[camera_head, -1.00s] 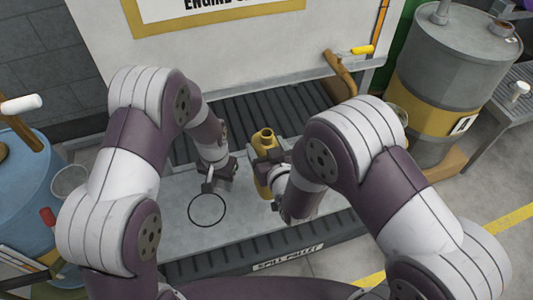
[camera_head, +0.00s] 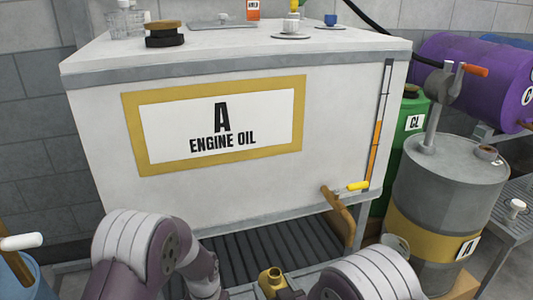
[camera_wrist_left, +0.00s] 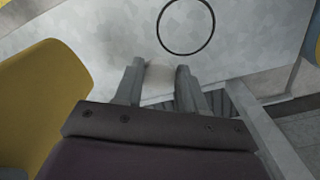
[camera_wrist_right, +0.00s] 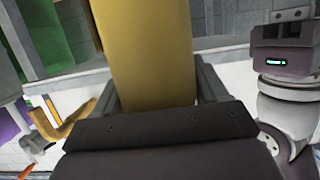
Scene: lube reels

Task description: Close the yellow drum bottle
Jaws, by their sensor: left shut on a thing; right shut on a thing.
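The yellow drum bottle (camera_head: 273,281) shows its neck and open-looking mouth at the bottom of the head view. Its yellow body (camera_wrist_right: 150,50) fills the middle of the right wrist view. My right gripper (camera_wrist_right: 155,95) is shut on the bottle, with one finger on each side. My left gripper (camera_wrist_left: 159,72) is shut on a small pale piece (camera_wrist_left: 160,80), possibly a cap; its shape is mostly hidden. In the left wrist view the bottle's yellow side (camera_wrist_left: 40,105) is at the left, beside my left gripper. The left gripper is below the head view's edge.
A white tank (camera_head: 340,110) marked A ENGINE OIL stands behind, with a brown valve pipe and yellow handle (camera_head: 357,187) at its lower right. A grey drum (camera_head: 445,175) stands right.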

